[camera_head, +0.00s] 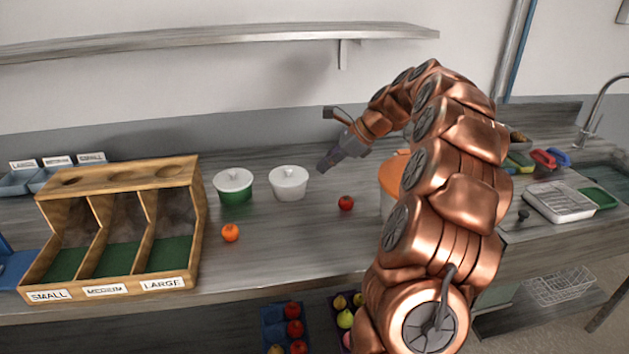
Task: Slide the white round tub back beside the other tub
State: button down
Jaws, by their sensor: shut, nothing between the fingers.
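My gripper (322,169) is shut and empty. In the picture it is just right of the white tub, pointing down and left. I cannot tell whether its tip touches the tub or the counter.
A wooden sorter (199,215) with small, medium and large bays stands at left. An orange (230,233) and a red apple (346,203) lie in front of the tubs. An orange container (392,170) is partly hidden behind my arm. A shelf (230,38) hangs above.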

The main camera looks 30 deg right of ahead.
aim_at(307, 179)
jog(key=d+f+m+t, duration=0.15)
jog(key=d+m, duration=0.25)
jog(key=d, duration=0.5)
jog(key=shift+h, duration=0.3)
jog(key=p+x, duration=0.1)
jog(key=x, duration=0.9)
jog(key=shift+s+d+f, duration=0.1)
jog(key=shift+d+f, duration=0.05)
jog(key=shift+d, duration=0.05)
jog(key=w+a, duration=0.1)
jog(key=w+p, duration=0.1)
jog(key=shift+w+a+f, duration=0.15)
jog(key=shift+w+a, duration=0.2)
jog(key=shift+a, duration=0.05)
jog(key=shift+w+a, duration=0.3)
jog(key=shift+w, duration=0.2)
jog(key=shift+w+p, duration=0.1)
jog(key=shift+p, duration=0.3)
